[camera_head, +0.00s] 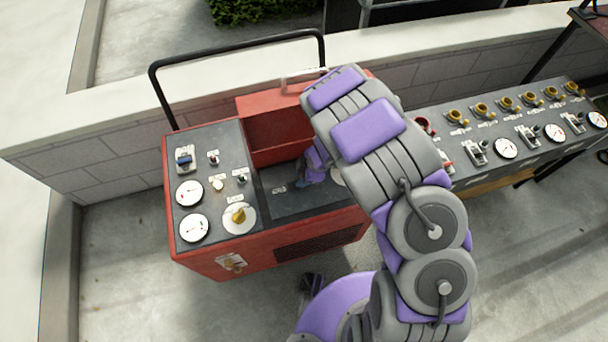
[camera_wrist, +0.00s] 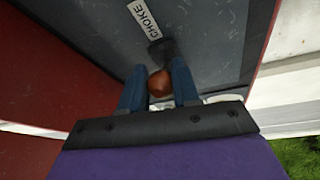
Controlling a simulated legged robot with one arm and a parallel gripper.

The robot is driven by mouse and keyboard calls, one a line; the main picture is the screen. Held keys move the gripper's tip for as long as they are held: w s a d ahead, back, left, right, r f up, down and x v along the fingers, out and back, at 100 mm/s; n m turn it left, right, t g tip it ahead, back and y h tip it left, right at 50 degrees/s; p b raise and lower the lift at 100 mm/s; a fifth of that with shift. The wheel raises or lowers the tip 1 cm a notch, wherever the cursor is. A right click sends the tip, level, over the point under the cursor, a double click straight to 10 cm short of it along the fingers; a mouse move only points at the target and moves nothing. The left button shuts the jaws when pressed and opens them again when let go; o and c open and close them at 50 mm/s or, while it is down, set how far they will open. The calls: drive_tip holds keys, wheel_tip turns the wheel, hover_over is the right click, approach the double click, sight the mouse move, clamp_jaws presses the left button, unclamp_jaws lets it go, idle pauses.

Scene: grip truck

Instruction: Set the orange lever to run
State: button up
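The orange lever's round knob (camera_wrist: 160,83) shows in the wrist view, on a dark base on the grey panel (camera_wrist: 195,35). A white label reading CHOKE (camera_wrist: 143,17) lies beside it. My gripper (camera_wrist: 158,72) has its two blue fingers on either side of the knob. The knob fills the gap and both fingers appear to touch it. In the head view my gripper (camera_head: 312,172) reaches down to the right part of the red machine's (camera_head: 205,260) top; the lever is hidden there behind my gripper and arm. No run marking is readable.
The machine's left panel (camera_head: 215,150) carries gauges, small switches and a yellow knob (camera_head: 238,215). A black rail (camera_head: 235,45) rises behind it. A grey console (camera_head: 500,150) with several yellow knobs stands at the right. A low wall (camera_head: 80,155) runs behind. Concrete floor in front is clear.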

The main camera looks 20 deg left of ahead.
drive_tip(key=shift+a, duration=0.25)
drive_tip(key=shift+c, duration=1.5)
drive_tip(key=shift+w+d, duration=0.1)
drive_tip(key=shift+d, duration=0.2)
clamp_jaws()
drive_tip(key=shift+d+r, duration=0.15)
drive_tip(key=shift+d, duration=0.25)
